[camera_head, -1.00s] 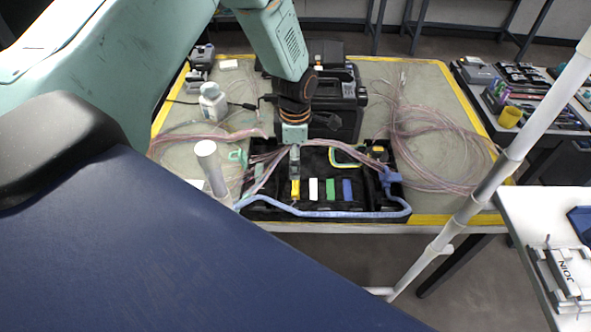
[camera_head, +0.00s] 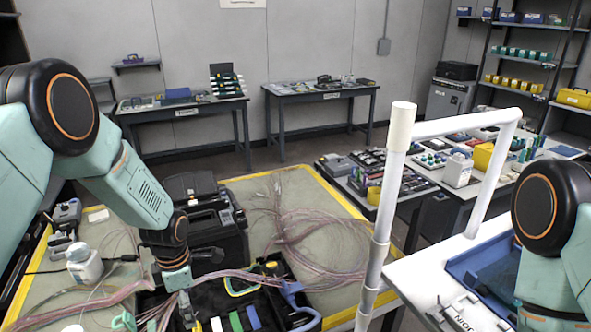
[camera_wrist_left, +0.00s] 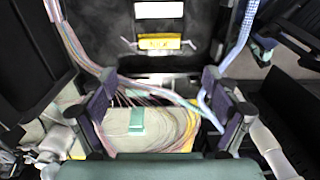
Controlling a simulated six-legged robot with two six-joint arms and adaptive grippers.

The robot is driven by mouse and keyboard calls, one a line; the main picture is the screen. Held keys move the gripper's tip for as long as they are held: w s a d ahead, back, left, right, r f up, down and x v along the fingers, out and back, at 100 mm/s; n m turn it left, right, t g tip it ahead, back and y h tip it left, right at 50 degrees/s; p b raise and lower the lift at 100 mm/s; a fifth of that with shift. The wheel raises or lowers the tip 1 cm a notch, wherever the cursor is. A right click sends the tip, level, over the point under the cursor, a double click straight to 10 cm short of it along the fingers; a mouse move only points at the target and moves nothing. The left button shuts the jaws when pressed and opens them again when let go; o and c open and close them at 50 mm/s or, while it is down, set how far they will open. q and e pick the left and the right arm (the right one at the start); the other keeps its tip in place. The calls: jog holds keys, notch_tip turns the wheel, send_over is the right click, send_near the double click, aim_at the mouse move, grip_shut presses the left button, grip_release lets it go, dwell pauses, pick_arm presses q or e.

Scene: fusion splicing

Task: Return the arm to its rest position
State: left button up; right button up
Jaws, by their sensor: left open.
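My left arm comes in from the left in the head view, bent down over the worktable. Its gripper (camera_head: 185,308) is low over the left part of the black tray (camera_head: 290,270), close to the coloured blocks. In the left wrist view the gripper's fingers (camera_wrist_left: 158,98) stand wide apart, with nothing clamped between them. A yellow block (camera_wrist_left: 158,43) lies beyond the fingertips, with a white block (camera_wrist_left: 158,10) past it. My right arm shows at the right edge of the head view; its gripper is out of view.
Pink cable bundles (camera_head: 310,235) cross the table beside my left gripper, and a blue cable (camera_wrist_left: 235,45) runs along the tray. A black case (camera_head: 215,235) stands behind the tray. A white bottle (camera_head: 84,264) is at left. A white tubular frame (camera_head: 385,200) rises between table and right bench.

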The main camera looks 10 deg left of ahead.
aim_at(195, 329)
pick_arm(q)
notch_tip(195, 329, down, 10)
jog(key=shift+f+b, duration=0.1)
jog(key=shift+b, duration=0.55)
jog(key=shift+r, duration=0.3)
jog(key=shift+f, duration=0.1)
